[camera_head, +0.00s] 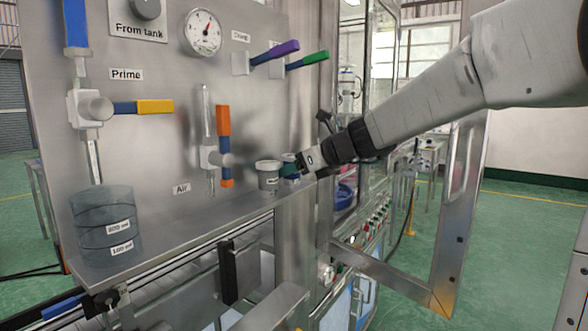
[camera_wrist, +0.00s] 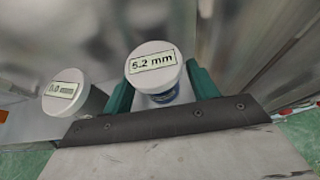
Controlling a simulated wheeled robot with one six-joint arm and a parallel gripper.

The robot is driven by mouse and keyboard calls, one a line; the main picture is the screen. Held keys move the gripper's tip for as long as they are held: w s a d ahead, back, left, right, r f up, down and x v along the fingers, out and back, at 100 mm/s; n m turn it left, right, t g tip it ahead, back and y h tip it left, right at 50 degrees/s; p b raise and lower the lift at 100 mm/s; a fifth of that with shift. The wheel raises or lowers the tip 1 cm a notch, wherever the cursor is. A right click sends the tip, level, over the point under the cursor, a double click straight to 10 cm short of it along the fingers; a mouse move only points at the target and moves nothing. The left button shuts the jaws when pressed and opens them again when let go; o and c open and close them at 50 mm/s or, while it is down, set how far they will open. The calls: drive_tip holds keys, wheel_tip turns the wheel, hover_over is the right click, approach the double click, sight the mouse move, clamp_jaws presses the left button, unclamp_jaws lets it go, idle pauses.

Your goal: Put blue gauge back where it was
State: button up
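The blue gauge has a white cap marked "5.2 mm" and sits between the two teal fingers in the wrist view (camera_wrist: 154,63). A bit of its blue body (camera_wrist: 166,95) shows below the cap. My gripper (camera_wrist: 160,88) appears shut on it, with one finger on each side. In the head view my gripper (camera_head: 297,168) is at the right end of the metal shelf (camera_head: 165,240). There the gauge is mostly hidden by the fingers. I cannot tell whether its base touches the shelf.
A grey gauge (camera_head: 268,178) stands on the shelf just left of my gripper; its white cap also shows in the wrist view (camera_wrist: 62,92). A beaker (camera_head: 105,225) stands at the shelf's left end. An orange-and-blue valve handle (camera_head: 224,140) is on the panel nearby.

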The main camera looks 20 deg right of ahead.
drive_tip(key=shift+s+d+r, duration=0.1)
drive_tip(key=shift+s+r, duration=0.05)
drive_tip(key=shift+r, duration=0.1)
drive_tip(key=v, duration=0.7)
drive_tip(key=s+a+f+n+g+h, duration=0.1)
drive_tip(key=s+a+f+n+g, duration=0.3)
drive_tip(key=s+n, duration=0.45)
drive_tip(key=s+a+f+n+g+h, duration=0.1)
drive_tip(key=s+a+f+n+g, duration=0.1)
drive_tip(key=s+f+n, duration=0.65)
drive_tip(key=s+d+f+n+g+h, duration=0.1)
drive_tip(key=s+d+f+n+h, duration=0.1)
drive_tip(key=s+n, duration=0.4)
drive_tip(key=s+d+f+n+g+h, duration=0.2)
drive_tip(key=s+n, duration=0.4)
drive_tip(key=s, duration=0.4)
wheel_tip(320, 180, down, 2)
drive_tip(key=shift+d+f+h, duration=0.15)
drive_tip(key=shift+d+h, duration=0.45)
drive_tip(key=shift+h, duration=0.1)
drive_tip(key=shift+w, duration=0.1)
